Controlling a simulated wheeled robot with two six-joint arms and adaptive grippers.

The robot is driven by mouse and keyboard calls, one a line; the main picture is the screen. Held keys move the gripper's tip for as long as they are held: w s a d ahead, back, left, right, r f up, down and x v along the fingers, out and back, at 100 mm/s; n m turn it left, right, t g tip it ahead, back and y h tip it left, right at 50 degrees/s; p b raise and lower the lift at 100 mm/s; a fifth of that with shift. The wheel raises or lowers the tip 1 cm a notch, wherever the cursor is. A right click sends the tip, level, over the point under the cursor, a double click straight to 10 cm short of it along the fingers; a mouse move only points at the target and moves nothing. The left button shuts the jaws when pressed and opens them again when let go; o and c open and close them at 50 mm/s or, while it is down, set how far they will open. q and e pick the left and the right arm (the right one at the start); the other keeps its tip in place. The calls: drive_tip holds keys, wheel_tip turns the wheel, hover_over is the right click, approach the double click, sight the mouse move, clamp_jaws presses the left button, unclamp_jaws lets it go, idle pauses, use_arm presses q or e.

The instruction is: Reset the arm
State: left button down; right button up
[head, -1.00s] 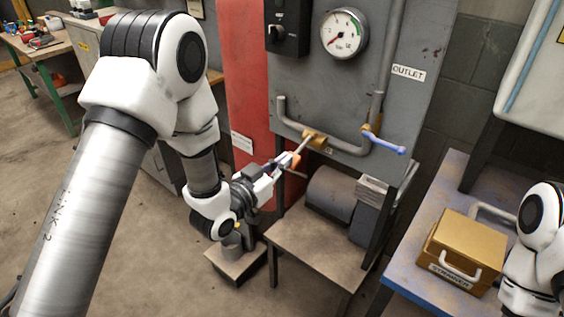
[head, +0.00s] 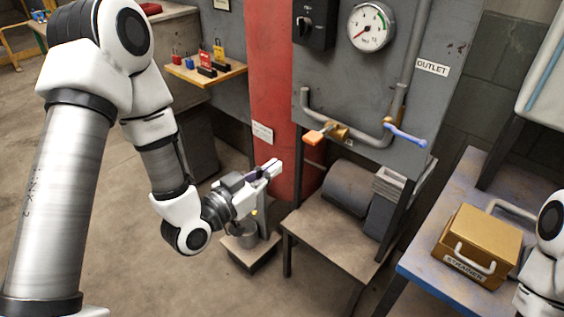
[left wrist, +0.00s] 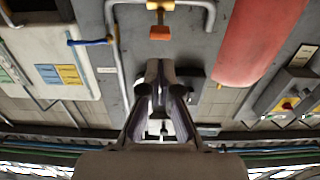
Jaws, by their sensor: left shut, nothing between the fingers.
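My left arm comes in from the left in the head view. Its gripper (head: 272,169) is shut and empty, held in the air in front of the red column, left of and below the orange-handled valve (head: 314,138). The gripper is apart from that valve. In the left wrist view the shut fingers (left wrist: 160,72) point toward the panel, and the orange handle (left wrist: 159,33) shows above them. A blue-handled valve (head: 406,135) sits to the right on the same pipe. Part of my right arm shows at the right edge, but its gripper is out of view.
A grey panel (head: 455,30) carries a gauge (head: 369,27) and an OUTLET label. A brass-coloured box (head: 481,240) stands on the blue table (head: 413,262) at right. A low table (head: 335,243) stands below the panel. A shelf (head: 190,75) with padlocks is behind my left arm. Open floor lies at left.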

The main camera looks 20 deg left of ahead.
use_arm(q)
drive_tip(key=s+f+g+y+p, duration=0.1)
drive_tip(key=s+f+g, duration=0.2)
drive_tip(key=f, duration=0.4)
drive_tip(key=s+d+f+g+y+p, duration=0.1)
drive_tip(key=s+f+g, duration=0.15)
drive_tip(key=f, duration=0.45)
drive_tip(key=s+f+g+p, duration=0.1)
drive_tip(key=s+f+g, duration=0.25)
drive_tip(key=f, duration=0.35)
drive_tip(key=s+a+f+n+g+y, duration=0.2)
drive_tip(key=s+f+g, duration=0.2)
drive_tip(key=s, duration=0.4)
drive_tip(key=s+a+f+n+g+y, duration=0.2)
drive_tip(key=s+f+g, duration=0.2)
drive_tip(key=s, duration=0.5)
drive_tip(key=shift+a+f, duration=0.15)
drive_tip(key=shift+f, duration=0.75)
drive_tip(key=c, duration=1.8)
unclamp_jaws()
drive_tip(key=shift+c, duration=0.2)
